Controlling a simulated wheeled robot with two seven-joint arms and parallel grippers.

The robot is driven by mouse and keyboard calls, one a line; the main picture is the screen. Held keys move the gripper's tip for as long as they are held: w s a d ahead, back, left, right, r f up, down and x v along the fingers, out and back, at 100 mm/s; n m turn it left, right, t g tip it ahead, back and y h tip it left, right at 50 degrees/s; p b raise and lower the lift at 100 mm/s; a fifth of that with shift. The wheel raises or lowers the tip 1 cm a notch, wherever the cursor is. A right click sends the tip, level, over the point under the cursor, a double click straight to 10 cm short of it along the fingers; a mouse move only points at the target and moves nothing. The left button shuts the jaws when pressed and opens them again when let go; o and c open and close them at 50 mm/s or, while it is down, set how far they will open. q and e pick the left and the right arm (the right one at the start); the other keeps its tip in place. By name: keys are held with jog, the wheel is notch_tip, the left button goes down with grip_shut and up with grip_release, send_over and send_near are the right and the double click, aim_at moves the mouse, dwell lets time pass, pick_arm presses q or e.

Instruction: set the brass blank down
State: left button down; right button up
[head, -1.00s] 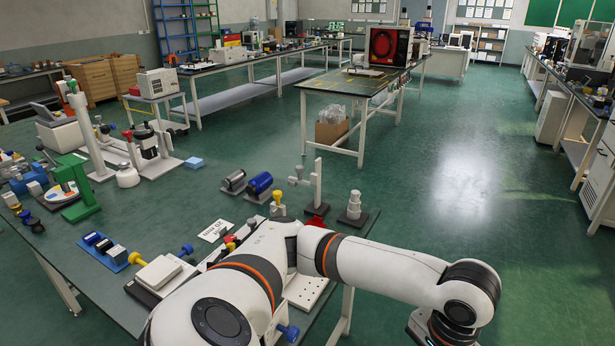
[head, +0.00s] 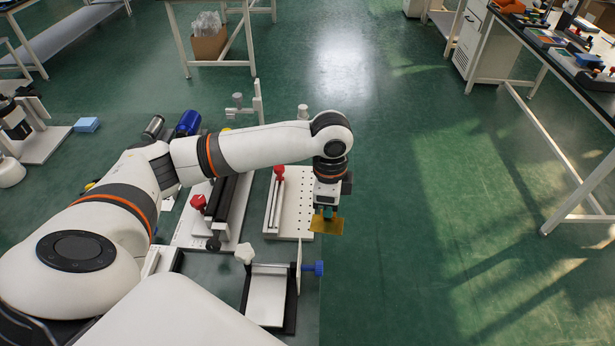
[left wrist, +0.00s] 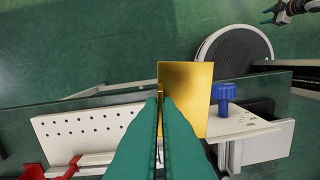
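The brass blank (head: 328,227) is a flat gold plate held at my left gripper (head: 327,210), which points down beyond the bench's right edge in the head view. In the left wrist view, the blank (left wrist: 190,85) lies between the teal fingertips (left wrist: 164,100), which are closed on its left part. It appears above the bench edge, clear of the fixtures. A small part of my other gripper (left wrist: 274,14) shows at the top right corner of the left wrist view, too small to judge its opening.
A fixture with a pale plate (head: 266,296) and blue knob (head: 319,268) stands near the bench's right edge. A perforated white board (head: 297,208) and a black-railed fixture (head: 229,205) with a red knob lie beyond. Open green floor (head: 400,220) lies to the right.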

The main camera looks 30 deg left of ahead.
pick_arm(q)
jog(key=w+a+f+m+p, duration=0.15)
jog(key=w+a+m, duration=0.25)
jog(key=m, duration=0.4)
jog(key=m+p, duration=0.1)
jog(key=m, duration=0.6)
send_over(308, 204)
jog(key=f, duration=0.2)
jog(key=shift+s+d+f, duration=0.15)
jog(key=shift+d+f, duration=0.2)
jog(key=shift+f, duration=0.05)
jog(key=shift+a+f+m, duration=0.15)
jog(key=shift+a+m, duration=0.2)
jog(key=shift+m, duration=0.35)
jog(key=shift+f+b, duration=1.95)
jog(key=shift+b, duration=0.25)
jog(key=shift+f, duration=0.55)
jog(key=c, duration=1.6)
grip_release()
jog(key=shift+r, duration=0.1)
